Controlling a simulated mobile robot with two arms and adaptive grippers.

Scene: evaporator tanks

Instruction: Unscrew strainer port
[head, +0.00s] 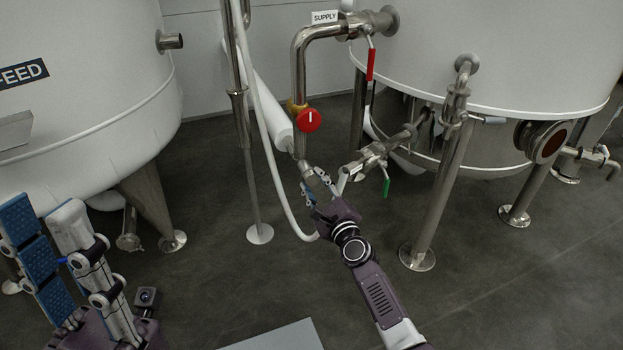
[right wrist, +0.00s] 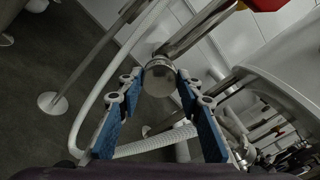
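The strainer port is a round metal cap (right wrist: 160,78) on the end of a steel pipe, seen end-on in the right wrist view. My right gripper (right wrist: 157,85) is open, with its blue-padded fingers on either side of the cap. I see gaps between the pads and the cap, and the cap sits near the fingertips. In the head view my right gripper (head: 318,178) is at the lower end of the vertical supply pipe (head: 300,75), and its fingers partly hide the port. My left gripper (head: 42,210) is open and empty at the lower left, away from the port.
A red round knob (head: 308,120) sits on the pipe just above my right gripper. A white hose (head: 268,150) hangs close on its left. A green-handled valve (head: 385,182) is close on its right. Large tanks (head: 80,90) (head: 480,50) and steel legs flank the space.

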